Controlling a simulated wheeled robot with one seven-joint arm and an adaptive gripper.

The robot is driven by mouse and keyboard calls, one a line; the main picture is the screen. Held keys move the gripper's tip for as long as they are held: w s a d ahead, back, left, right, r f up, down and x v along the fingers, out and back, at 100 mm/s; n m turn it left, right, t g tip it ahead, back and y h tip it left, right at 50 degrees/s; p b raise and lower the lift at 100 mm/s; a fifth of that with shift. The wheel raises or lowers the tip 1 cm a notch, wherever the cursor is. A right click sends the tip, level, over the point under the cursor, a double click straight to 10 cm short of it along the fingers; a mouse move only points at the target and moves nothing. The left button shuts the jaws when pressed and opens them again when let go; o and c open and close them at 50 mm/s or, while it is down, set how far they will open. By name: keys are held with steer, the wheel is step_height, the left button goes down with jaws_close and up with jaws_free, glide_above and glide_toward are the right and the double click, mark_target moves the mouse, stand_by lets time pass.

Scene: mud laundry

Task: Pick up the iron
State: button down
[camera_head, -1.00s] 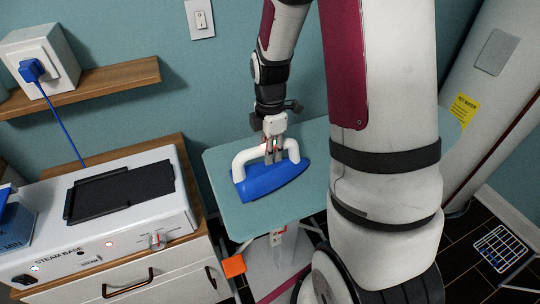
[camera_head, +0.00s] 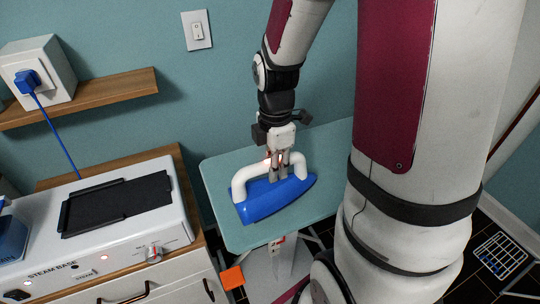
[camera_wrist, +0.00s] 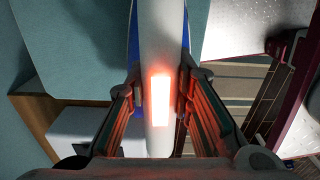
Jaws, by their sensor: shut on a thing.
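The iron (camera_head: 272,200) has a blue body and a white arched handle. It is over the teal board, and I cannot tell whether it touches the board. My gripper (camera_head: 278,172) comes down from above and is shut on the handle near its middle. In the wrist view the white handle (camera_wrist: 157,60) runs between the two fingers of my gripper (camera_wrist: 160,100), with a glowing red-orange patch on it. Slivers of the blue body (camera_wrist: 133,40) show beside the handle. The iron's underside is hidden.
The teal board (camera_head: 225,225) stands against the wall. To its left is a wooden-topped cabinet with a white steam base (camera_head: 125,235) bearing a dark pad (camera_head: 115,205). A shelf (camera_head: 100,100) with a white box (camera_head: 40,70) and plugged blue cord is above. An orange tag (camera_head: 231,278) hangs below the board.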

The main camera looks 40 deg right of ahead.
steer(key=s+a+r+p, duration=0.1)
steer(key=s+a, duration=0.1)
steer(key=s, duration=0.5)
steer(key=shift+a+p, duration=0.25)
steer(key=shift+p, duration=0.15)
steer(key=shift+s, duration=0.1)
